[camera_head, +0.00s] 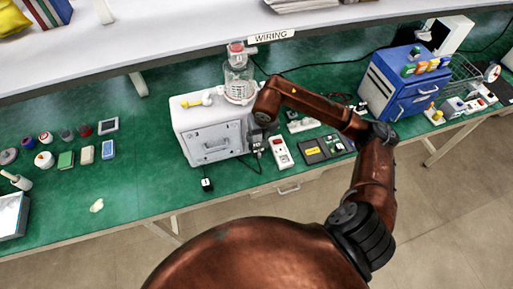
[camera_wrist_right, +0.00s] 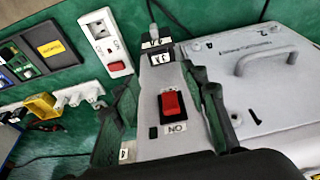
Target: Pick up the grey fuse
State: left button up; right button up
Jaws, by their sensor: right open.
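I cannot make out a grey fuse for certain in either view. My right gripper (camera_head: 258,146) points down just right of the white machine (camera_head: 209,148) on the green bench. In the right wrist view, its fingers (camera_wrist_right: 170,92) are apart, on both sides of a grey panel (camera_wrist_right: 172,132) with a red ON switch (camera_wrist_right: 171,104). Nothing is visibly clamped between them. Small black-and-white labelled parts (camera_wrist_right: 157,51) sit at the panel's far end, by a black cable. A dark tray (camera_head: 322,149) with a yellow label and small coloured pieces lies to the right. My left gripper is not in view.
A white socket strip (camera_head: 281,152) with a red switch lies between the machine and the tray. A blue cabinet (camera_head: 404,83) stands farther right.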

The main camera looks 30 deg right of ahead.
aim_at(257, 145)
jog(key=p+x, duration=0.1)
jog(key=x, duration=0.6)
jog(key=shift+s+a+f, duration=0.1)
jog(key=shift+a+f, duration=0.05)
jog(key=shift+f, duration=0.1)
jog(key=shift+c, duration=0.6)
jog(key=c, duration=0.8)
